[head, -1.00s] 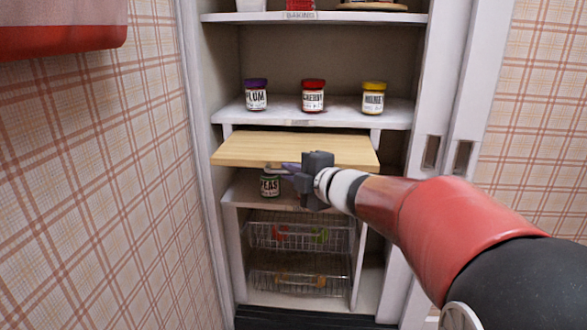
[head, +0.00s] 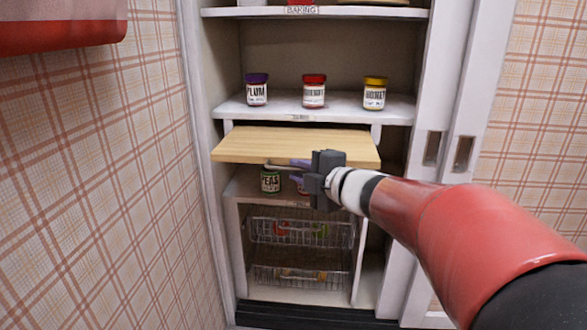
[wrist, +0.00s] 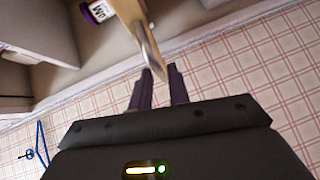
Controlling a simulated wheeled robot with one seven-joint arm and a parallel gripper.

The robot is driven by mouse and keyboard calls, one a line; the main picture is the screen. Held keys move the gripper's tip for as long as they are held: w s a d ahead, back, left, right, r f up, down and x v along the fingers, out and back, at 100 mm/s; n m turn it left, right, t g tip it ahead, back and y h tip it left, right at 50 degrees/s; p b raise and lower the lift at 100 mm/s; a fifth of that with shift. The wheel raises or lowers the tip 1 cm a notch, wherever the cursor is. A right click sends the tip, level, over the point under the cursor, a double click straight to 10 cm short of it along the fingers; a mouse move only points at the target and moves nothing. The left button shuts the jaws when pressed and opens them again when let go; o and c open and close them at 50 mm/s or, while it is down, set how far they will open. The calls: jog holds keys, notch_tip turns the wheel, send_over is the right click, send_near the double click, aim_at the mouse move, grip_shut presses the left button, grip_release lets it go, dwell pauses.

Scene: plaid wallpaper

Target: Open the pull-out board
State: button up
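The pull-out board (head: 240,147) is a light wooden panel in the cupboard, below the jar shelf. It sticks out past the shelf above it. A small handle (head: 277,167) shows at its front edge. My gripper (head: 292,170) is at the front edge, right of the handle, with its two purple fingers apart. In the wrist view the board (wrist: 128,12) comes in from the top, and its front end lies near the tips of my open gripper (wrist: 160,75). Whether a finger touches the handle I cannot tell.
Plum (head: 257,90), red-lidded (head: 313,92) and honey (head: 374,94) jars stand on the shelf (head: 310,112) above. A peas jar (head: 270,181) stands below the board, with wire baskets (head: 300,232) lower down. A plaid wall (head: 120,190) is close on the left.

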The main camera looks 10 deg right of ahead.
jog(key=v, duration=0.5)
jog(key=shift+s, duration=0.1)
jog(key=s+d+m+h+p, duration=0.1)
jog(key=s+d+m+h, duration=0.5)
jog(key=m+h, duration=0.6)
jog(key=s+a+f+m+g+y, duration=0.2)
jog(key=s+a+f+m+g, duration=0.1)
jog(key=s, duration=0.5)
jog(key=s+a+f+m+g+y, duration=0.2)
jog(key=s+a+f+m+g, duration=0.2)
jog(key=s+f, duration=0.5)
jog(key=m+g, duration=0.1)
jog(key=m, duration=0.1)
jog(key=shift+a+f+m+g+p, duration=0.15)
jog(key=shift+f+m+g+p, duration=0.15)
jog(key=shift+m+g, duration=0.1)
